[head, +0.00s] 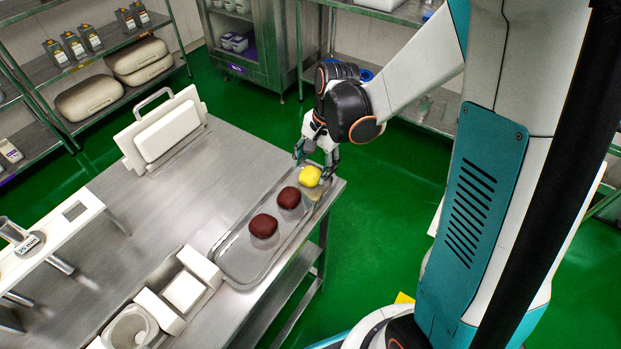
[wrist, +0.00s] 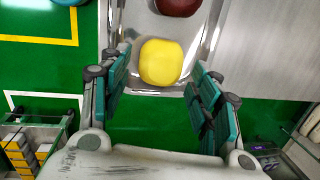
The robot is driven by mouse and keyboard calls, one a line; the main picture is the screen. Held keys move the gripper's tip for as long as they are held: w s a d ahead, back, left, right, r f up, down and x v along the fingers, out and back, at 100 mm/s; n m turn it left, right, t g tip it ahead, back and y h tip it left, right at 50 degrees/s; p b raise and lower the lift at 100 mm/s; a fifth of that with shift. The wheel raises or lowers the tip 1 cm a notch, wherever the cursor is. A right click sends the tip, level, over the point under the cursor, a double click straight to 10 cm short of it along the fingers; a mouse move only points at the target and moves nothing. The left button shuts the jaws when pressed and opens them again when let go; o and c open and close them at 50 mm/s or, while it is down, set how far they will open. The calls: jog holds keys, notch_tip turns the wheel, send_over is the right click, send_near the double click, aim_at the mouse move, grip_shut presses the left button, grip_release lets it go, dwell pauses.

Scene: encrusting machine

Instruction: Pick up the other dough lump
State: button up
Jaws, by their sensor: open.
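A yellow lump (head: 310,176) sits at the far end of a clear tray on the steel table, and it shows between my fingers in the wrist view (wrist: 161,62). Two dark red lumps lie in a row in the same tray: the middle one (head: 289,198) and the nearer one (head: 263,226). The middle one shows partly at the top of the wrist view (wrist: 178,5). My gripper (head: 316,163) is open over the tray's far end, its fingers on either side of the yellow lump. In the wrist view, gaps show between the lump and both fingers (wrist: 160,90).
The tray (head: 230,257) lies along the table's right edge. A white upright plate piece (head: 168,130) stands at the table's back. White machine parts (head: 183,291) stand at the front left.

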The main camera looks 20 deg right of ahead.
aim_at(312, 171)
jog(key=f, duration=0.2)
jog(key=f+b, duration=0.1)
jog(key=shift+w+a+f, duration=0.15)
jog(key=shift+w+a, duration=0.05)
jog(key=shift+a, duration=0.1)
jog(key=c, duration=0.9)
jog(key=shift+o, duration=0.2)
